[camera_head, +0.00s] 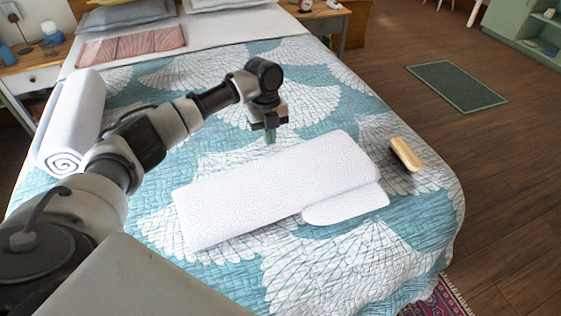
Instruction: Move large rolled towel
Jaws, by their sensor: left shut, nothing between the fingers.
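A large white rolled towel (76,119) lies at the left edge of the bed, its spiral end facing the front. Part of its near side is close to my left arm in the picture. A long white towel (270,190) lies across the middle of the bed, with a smaller white cloth piece (347,204) against its front right side. My left gripper (269,138) points down just behind the long towel, shut and empty. I cannot tell its exact height above the bed. My right gripper is out of view.
The bed has a teal and white quilt (420,205). A wooden brush (406,154) lies near its right edge. A folded pink cloth (132,46) and pillows (124,14) are at the head. Nightstands flank the bed. A green mat (457,86) lies on the open floor at right.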

